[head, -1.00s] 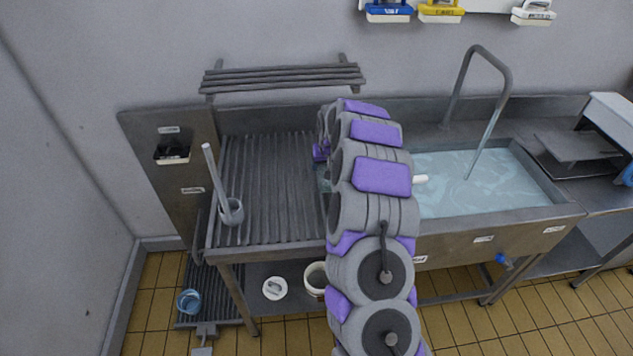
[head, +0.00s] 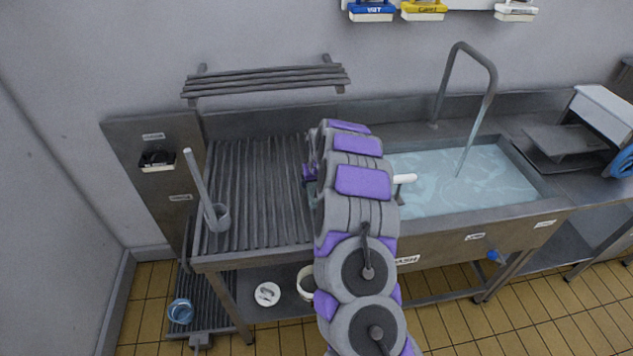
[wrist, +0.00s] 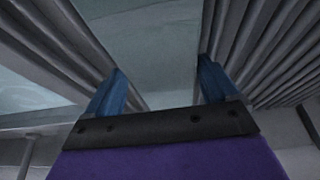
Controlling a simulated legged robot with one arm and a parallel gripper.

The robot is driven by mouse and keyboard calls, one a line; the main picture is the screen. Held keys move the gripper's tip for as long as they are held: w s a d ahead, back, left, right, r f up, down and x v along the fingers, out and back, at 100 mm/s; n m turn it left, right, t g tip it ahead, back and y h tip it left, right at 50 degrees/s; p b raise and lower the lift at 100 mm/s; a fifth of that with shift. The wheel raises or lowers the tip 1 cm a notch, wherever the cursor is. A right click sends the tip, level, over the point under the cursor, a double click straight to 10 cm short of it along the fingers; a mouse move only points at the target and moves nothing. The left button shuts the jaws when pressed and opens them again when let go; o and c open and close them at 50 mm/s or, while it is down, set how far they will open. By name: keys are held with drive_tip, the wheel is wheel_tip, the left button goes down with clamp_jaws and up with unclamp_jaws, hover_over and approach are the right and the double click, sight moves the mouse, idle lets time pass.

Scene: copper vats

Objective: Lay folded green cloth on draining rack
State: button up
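My gripper (wrist: 160,92) shows two blue fingers spread well apart in the wrist view. Between and beyond them is a flat, pale grey-green surface (wrist: 150,45), probably the folded green cloth, with dark ribs on both sides. I cannot tell whether the fingers touch it. In the head view a small teal patch (head: 311,190) shows beside my purple gripper (head: 309,174), mostly hidden by my arm. The ribbed metal draining rack (head: 262,190) lies left of the sink; my gripper is at its right edge. Its ribs also show in the wrist view (wrist: 275,50).
A grey cup with a pale stick (head: 217,215) stands on the rack's front left. A water-filled sink (head: 465,180) with a tall tap (head: 492,80) is right of my arm. A slatted wall shelf (head: 265,80) hangs above the rack. The rack's middle is clear.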

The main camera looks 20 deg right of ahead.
drive_tip(key=shift+o, duration=0.9)
drive_tip(key=shift+a, duration=0.25)
drive_tip(key=shift+r, duration=0.25)
drive_tip(key=p+v, duration=0.2)
drive_tip(key=v, duration=0.9)
drive_tip(key=s+a+r+n+g, duration=0.1)
drive_tip(key=s+a+r, duration=0.6)
drive_tip(key=s+a, duration=0.1)
drive_tip(key=s+a+r+n+g+y, duration=0.1)
drive_tip(key=s+a+r, duration=0.2)
drive_tip(key=s, duration=0.4)
drive_tip(key=s+a+r+g, duration=0.1)
drive_tip(key=s+a+r, duration=0.2)
drive_tip(key=s, duration=0.3)
drive_tip(key=s+a+g, duration=0.1)
drive_tip(key=s+a, duration=0.1)
drive_tip(key=s, duration=1.2)
drive_tip(key=s+a+r+n+g, duration=0.1)
drive_tip(key=s+a+g, duration=0.1)
drive_tip(key=s, duration=1.2)
drive_tip(key=shift+a+r, duration=0.35)
drive_tip(key=shift+a, duration=0.1)
